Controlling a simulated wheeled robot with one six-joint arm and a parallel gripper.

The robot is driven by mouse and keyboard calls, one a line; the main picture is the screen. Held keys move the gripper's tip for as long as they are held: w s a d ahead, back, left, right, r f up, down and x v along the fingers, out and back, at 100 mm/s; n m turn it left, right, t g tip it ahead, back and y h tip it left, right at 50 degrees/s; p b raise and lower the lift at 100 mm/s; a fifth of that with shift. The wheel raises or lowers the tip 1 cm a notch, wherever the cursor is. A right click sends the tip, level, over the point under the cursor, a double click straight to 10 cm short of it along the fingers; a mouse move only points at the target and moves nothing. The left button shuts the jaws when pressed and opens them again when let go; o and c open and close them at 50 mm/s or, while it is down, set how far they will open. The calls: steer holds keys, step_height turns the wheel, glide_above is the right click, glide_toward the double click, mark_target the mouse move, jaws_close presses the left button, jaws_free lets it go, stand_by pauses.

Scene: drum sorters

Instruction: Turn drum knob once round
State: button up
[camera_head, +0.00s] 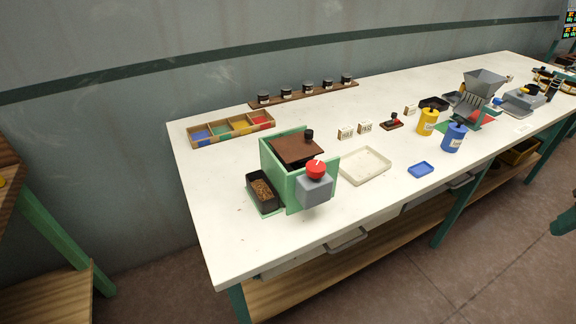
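A green box-shaped drum sorter (293,194) stands near the left end of the white bench. A brown plate (298,149) with a small black knob (309,135) covers its top. A red round knob (316,169) with a white mark sits on a grey block (315,189) at the sorter's front right. Any drum inside is hidden. A black tray (263,190) with brown grains sits at the sorter's left side. My gripper is not in view.
A cream tray (388,166) lies right of the sorter. A wooden divided box (203,143) with coloured compartments stands behind. A blue tray (420,170), yellow can (427,122) and blue can (453,139) stand farther right. The bench's front left is clear.

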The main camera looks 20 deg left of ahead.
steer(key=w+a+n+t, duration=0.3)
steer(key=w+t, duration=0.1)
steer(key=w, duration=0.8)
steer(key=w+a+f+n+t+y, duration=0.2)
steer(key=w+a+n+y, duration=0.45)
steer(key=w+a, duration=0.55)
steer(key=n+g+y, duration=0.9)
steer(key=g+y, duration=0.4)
glide_toward(307, 165)
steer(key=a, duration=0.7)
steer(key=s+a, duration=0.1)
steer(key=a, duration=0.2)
